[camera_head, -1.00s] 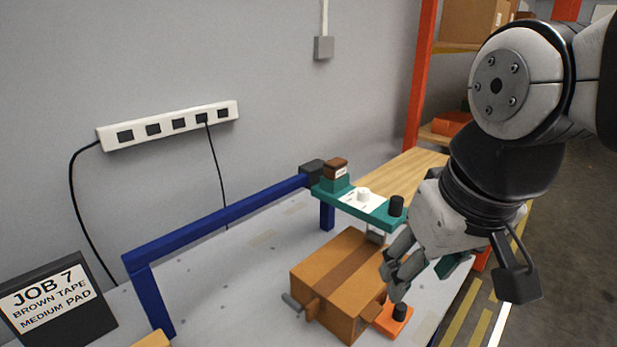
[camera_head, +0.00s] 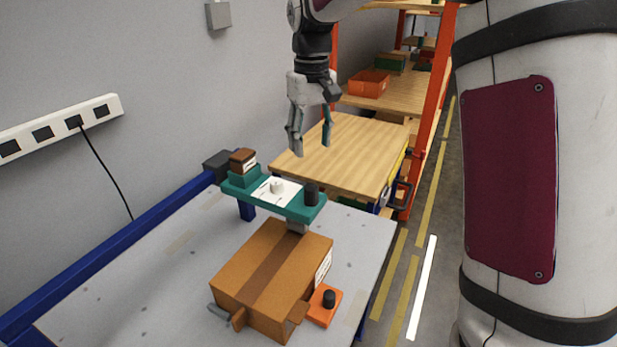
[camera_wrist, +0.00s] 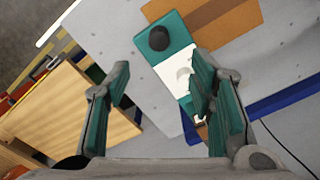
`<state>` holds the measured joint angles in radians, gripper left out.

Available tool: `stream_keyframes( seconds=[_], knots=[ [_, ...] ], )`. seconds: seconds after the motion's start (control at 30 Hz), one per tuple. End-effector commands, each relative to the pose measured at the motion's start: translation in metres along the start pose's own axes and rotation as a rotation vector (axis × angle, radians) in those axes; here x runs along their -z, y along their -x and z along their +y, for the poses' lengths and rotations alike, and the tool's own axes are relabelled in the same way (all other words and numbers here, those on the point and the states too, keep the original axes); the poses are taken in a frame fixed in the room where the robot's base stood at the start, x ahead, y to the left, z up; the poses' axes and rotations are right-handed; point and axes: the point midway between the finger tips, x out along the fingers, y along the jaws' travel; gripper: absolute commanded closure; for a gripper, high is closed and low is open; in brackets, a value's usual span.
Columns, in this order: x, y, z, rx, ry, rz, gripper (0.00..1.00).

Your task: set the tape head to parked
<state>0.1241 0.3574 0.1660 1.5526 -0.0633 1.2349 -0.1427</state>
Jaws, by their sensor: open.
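The tape head is a teal bar (camera_head: 306,212) above the back of a taped brown box (camera_head: 255,268). The label's writing is too small to read. My gripper (camera_head: 312,147) is open and empty, pointing down, above and beyond the bar.
A blue rail (camera_head: 110,248) runs along the grey table's left side. An orange block with a black knob (camera_head: 329,298) sits at the box's right. A wooden bench (camera_head: 345,150) stands behind. A power strip (camera_head: 60,122) is on the wall.

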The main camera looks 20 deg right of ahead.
Motion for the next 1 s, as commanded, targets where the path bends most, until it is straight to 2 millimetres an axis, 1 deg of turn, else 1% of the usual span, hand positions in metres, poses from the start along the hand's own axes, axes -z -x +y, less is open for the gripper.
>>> stream_keyframes(
  seconds=[0.13,0.27,0.7,0.83,1.0],
  knots=[
    [0.003,-0.008,0.000,0.003,0.002,-0.004,0.51],
    [0.002,-0.025,0.000,0.003,0.002,-0.005,0.51],
    [0.001,-0.108,-0.001,0.004,0.002,-0.006,0.51],
    [0.001,-0.125,-0.001,0.003,0.002,-0.004,0.51],
    [0.002,-0.137,0.000,0.002,0.002,-0.003,0.51]
  ],
)
